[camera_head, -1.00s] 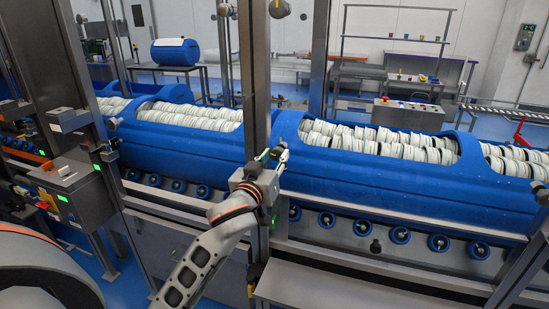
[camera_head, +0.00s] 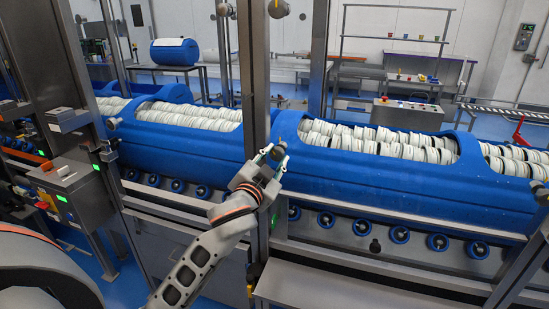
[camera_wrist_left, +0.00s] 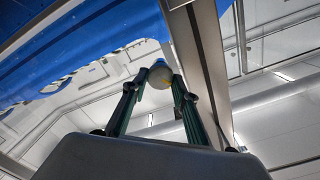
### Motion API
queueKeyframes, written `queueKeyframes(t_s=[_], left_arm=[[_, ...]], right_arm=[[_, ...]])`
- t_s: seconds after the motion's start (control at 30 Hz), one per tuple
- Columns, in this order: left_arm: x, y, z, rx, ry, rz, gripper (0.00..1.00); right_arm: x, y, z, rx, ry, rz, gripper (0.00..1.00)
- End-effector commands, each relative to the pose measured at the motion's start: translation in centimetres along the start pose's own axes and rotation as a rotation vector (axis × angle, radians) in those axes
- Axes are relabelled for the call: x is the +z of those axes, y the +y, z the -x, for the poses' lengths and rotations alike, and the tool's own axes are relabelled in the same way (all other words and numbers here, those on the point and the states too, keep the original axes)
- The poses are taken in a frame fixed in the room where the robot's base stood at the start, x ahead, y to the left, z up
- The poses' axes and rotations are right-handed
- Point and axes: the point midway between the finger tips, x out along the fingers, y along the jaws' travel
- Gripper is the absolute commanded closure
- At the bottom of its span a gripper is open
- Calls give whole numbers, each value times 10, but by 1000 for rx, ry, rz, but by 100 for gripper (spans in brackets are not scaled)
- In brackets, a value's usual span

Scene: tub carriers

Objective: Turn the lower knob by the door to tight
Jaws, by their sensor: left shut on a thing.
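My left gripper (camera_head: 274,155) is at the steel post (camera_head: 255,85) in the middle of the head view. Its fingers are shut on a small round knob (camera_head: 277,153), taken as the lower knob, which the fingers partly hide. In the left wrist view the fingertips (camera_wrist_left: 157,83) lie on either side of the rounded knob end (camera_wrist_left: 160,75), which has a yellowish patch. I cannot read any tight mark. My right gripper is not in view.
A long blue tub (camera_head: 400,185) full of white discs lies behind and right of the post; another blue tub (camera_head: 180,148) lies to the left. A grey control box (camera_head: 75,195) stands at the left. A steel ledge (camera_head: 350,290) runs low in front.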

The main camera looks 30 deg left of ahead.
Motion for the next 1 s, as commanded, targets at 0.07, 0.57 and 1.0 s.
queueKeyframes(t_s=[0.07,0.57,1.0], left_arm=[[1,1,0,1,-1,-75,93],[2,2,0,1,-2,-512,93],[2,3,0,1,-2,-698,93]], right_arm=[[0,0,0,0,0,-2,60],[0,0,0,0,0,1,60],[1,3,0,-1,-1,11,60]])
